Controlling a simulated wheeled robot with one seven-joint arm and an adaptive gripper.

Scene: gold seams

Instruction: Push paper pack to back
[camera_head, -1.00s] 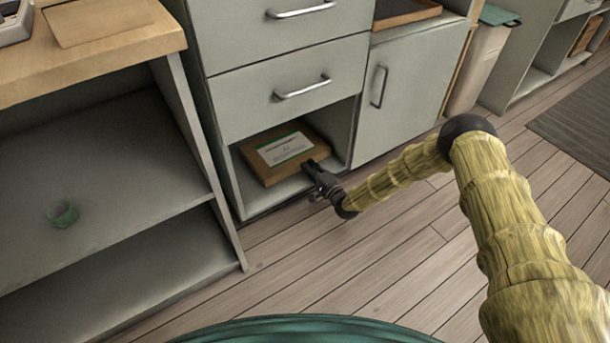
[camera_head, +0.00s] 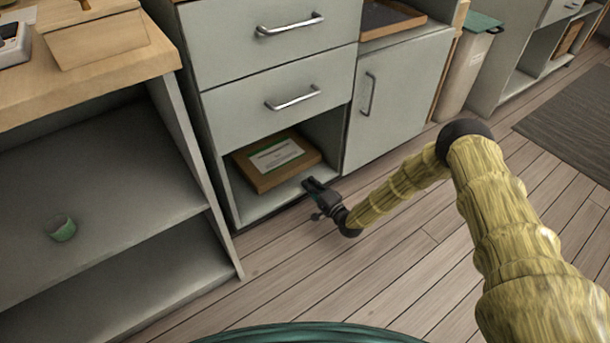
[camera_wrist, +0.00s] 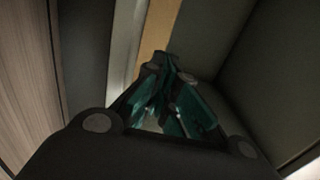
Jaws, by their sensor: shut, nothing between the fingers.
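The paper pack (camera_head: 265,177) is a flat brown pack with a white and green label. It lies in the open bottom compartment (camera_head: 262,207) of the grey drawer cabinet, with a bare strip of compartment floor in front of it. In the wrist view a tan strip (camera_wrist: 160,25), which looks like the pack's edge, shows beyond the fingers. My gripper (camera_head: 309,184) is at the right front of the compartment, near the pack's front right corner and seemingly apart from it. The fingers, also in the wrist view (camera_wrist: 165,65), are shut and empty.
Two drawers with bar handles (camera_head: 291,98) are above the compartment. A closed cupboard door (camera_head: 395,100) stands to its right. A grey shelf unit with a green cup (camera_head: 62,229) is at the left. The plank floor (camera_head: 400,260) in front is clear.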

